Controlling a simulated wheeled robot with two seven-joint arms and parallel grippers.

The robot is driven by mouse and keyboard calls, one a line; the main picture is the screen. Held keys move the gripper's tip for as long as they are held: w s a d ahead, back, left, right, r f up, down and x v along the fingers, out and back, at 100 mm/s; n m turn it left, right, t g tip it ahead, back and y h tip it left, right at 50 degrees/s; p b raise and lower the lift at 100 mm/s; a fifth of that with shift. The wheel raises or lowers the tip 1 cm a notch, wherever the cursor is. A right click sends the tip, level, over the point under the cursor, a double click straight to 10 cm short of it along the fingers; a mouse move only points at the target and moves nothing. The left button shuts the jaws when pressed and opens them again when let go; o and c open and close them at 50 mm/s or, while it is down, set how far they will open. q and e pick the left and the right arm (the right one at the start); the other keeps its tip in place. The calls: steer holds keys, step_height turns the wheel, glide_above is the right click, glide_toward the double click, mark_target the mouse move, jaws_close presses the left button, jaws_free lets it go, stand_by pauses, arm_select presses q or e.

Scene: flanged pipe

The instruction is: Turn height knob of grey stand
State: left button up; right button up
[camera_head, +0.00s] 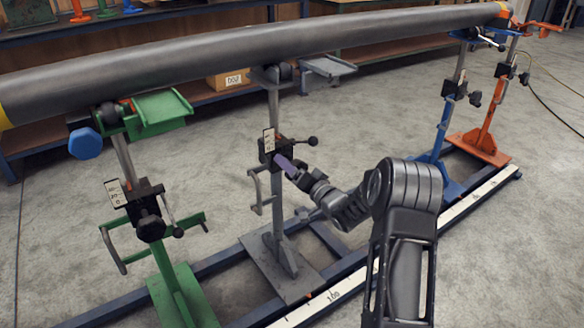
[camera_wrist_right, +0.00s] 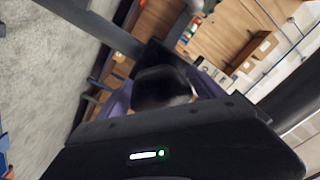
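The grey stand (camera_head: 274,110) is upright under the pipe, with a black clamp block and a small scale plate (camera_head: 268,141) partway up its post. My right gripper (camera_head: 285,162) is at the front of that block, its purple fingertips covering the height knob in the head view. In the right wrist view a dark knob (camera_wrist_right: 163,84) shows between the two purple fingers of the right gripper (camera_wrist_right: 165,98). I cannot tell whether the fingers press on it or only surround it. My left gripper is not in view.
A long grey pipe (camera_head: 230,55) lies across the stands. A green stand (camera_head: 170,275) is at left; blue (camera_head: 440,137) and orange (camera_head: 490,115) stands are at right. A black lever (camera_head: 312,141) sticks out beside the gripper. A rail with a white ruler (camera_head: 335,293) runs along the floor.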

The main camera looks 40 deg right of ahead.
steer(key=shift+o, duration=0.4)
steer(key=s+p, duration=0.1)
steer(key=s, duration=0.6)
steer(key=shift+s+p, duration=0.3)
steer(key=shift+s, duration=0.1)
steer(key=shift+a, duration=0.1)
